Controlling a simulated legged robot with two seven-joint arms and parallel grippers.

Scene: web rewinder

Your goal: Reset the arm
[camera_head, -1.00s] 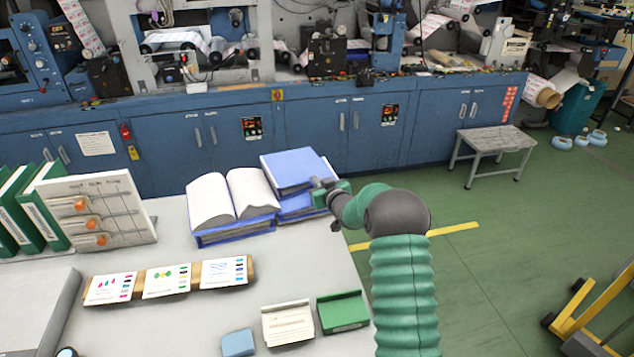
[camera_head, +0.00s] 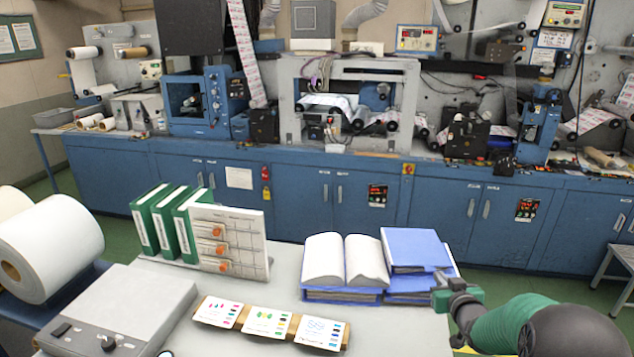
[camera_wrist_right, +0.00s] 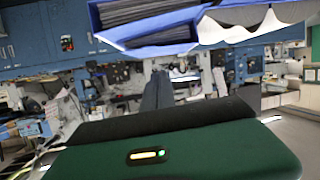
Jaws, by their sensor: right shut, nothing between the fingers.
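My right arm, green and grey, comes in from the lower right of the head view. Its gripper (camera_head: 440,282) is at the right front corner of the stacked blue binders (camera_head: 414,247); I cannot tell whether it touches them. The gripper is shut and holds nothing. In the right wrist view its dark fingers (camera_wrist_right: 157,92) are close together beyond the green housing, and the blue binders (camera_wrist_right: 150,28) show at the top. My left gripper is not in view.
An open binder (camera_head: 344,262), green binders (camera_head: 168,222), a sample board (camera_head: 226,240) and a card strip (camera_head: 270,324) stand or lie on the grey table. A grey box (camera_head: 118,310) is front left. Blue cabinets (camera_head: 300,200) line the back beyond the green floor.

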